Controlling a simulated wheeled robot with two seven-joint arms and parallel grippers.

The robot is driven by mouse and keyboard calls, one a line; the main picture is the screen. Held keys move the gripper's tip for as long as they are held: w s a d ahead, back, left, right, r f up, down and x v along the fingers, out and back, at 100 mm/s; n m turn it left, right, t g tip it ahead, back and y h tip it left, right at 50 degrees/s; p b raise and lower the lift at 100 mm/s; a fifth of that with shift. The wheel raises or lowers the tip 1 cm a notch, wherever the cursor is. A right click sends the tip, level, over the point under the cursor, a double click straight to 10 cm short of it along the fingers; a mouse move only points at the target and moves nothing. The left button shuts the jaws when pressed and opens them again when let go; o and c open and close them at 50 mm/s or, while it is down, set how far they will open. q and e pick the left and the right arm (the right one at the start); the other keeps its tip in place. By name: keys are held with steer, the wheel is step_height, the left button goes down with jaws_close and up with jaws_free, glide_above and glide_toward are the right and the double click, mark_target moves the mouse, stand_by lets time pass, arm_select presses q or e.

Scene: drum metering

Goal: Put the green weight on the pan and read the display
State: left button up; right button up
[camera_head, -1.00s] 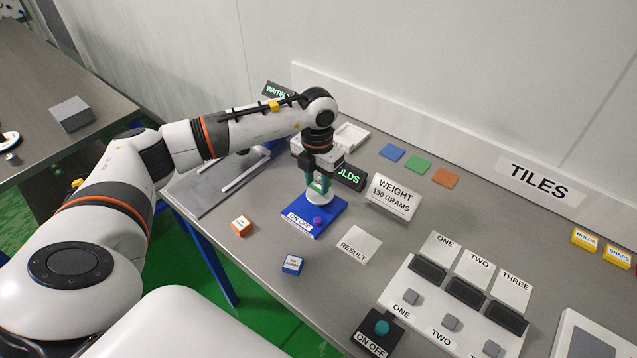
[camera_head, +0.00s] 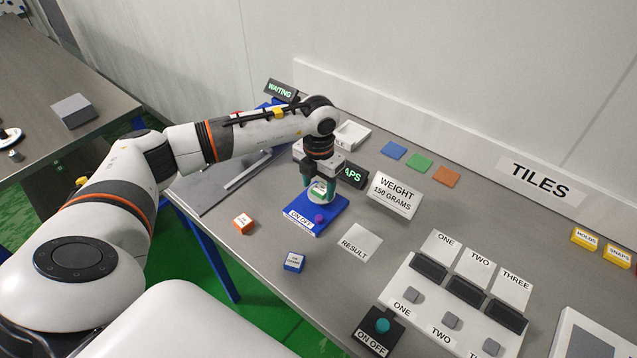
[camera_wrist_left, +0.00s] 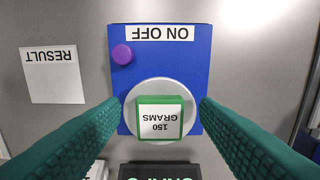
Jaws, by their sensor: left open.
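The green weight (camera_wrist_left: 160,118), labelled 150 GRAMS, rests on the round pale pan (camera_wrist_left: 134,96) of the blue scale (camera_wrist_left: 185,60). The scale (camera_head: 300,222) has an ON OFF label and a purple button (camera_head: 319,218). My left gripper (camera_head: 319,192) is open above the pan, its teal fingers on either side of the weight and apart from it in the wrist view. My right gripper is out of view.
A WEIGHT 150 GRAMS sign (camera_head: 394,196) stands right of the scale. A RESULT card (camera_head: 359,243) lies in front. An orange block (camera_head: 243,223) and a blue block (camera_head: 294,262) sit near the front edge. Yellow HOLDS (camera_head: 585,238) and SNAPS (camera_head: 619,257) blocks lie far right.

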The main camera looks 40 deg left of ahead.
mark_target(318, 192)
arm_select(q)
step_height(318, 192, up, 12)
steer(key=b, duration=0.3)
steer(key=shift+s, duration=0.1)
stand_by(0.5)
